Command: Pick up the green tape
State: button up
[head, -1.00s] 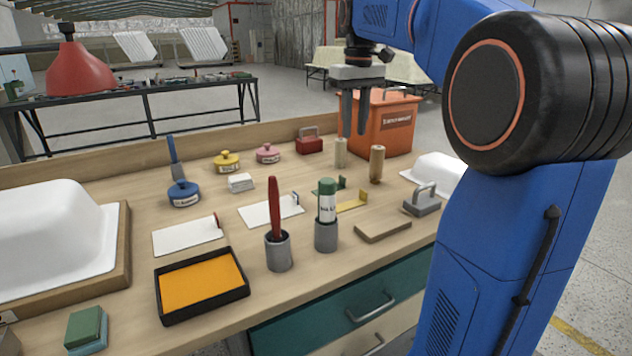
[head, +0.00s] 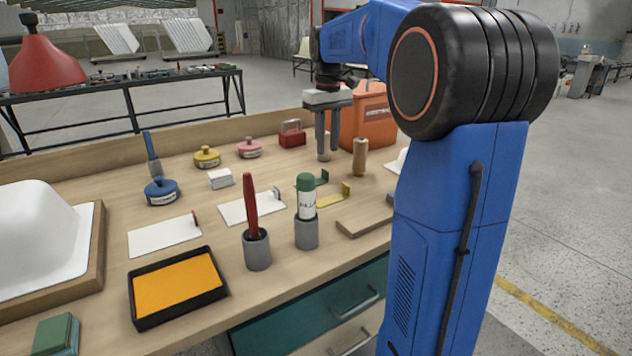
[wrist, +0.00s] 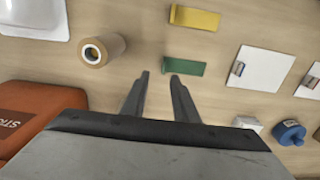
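The green tape shows as a small flat green strip (wrist: 184,66) on the table in the wrist view, just beyond my fingertips and slightly right of their middle. In the head view the green strip (head: 322,179) has a raised tab and lies behind the white-and-green bottle. My gripper (head: 327,152) points down above the far part of the table, with two dark fingers apart and nothing between them. In the wrist view the open fingers (wrist: 159,75) stop short of the strip.
A yellow strip (wrist: 194,18) lies near the green one. A tan roll (wrist: 102,49) stands to the left, with an orange box (wrist: 38,113) nearby. The bottle (head: 306,198) and a red-handled tool (head: 250,205) stand in grey cups. White cards (wrist: 260,67) lie to the right.

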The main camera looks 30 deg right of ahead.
aim_at(325, 170)
jog(key=shift+s+a+f, duration=0.1)
jog(key=shift+a+f, duration=0.1)
jog(key=shift+f, duration=1.6)
jog(key=shift+a+f, duration=0.2)
jog(key=shift+f, duration=1.55)
jog(key=shift+c, duration=0.7)
grip_shut()
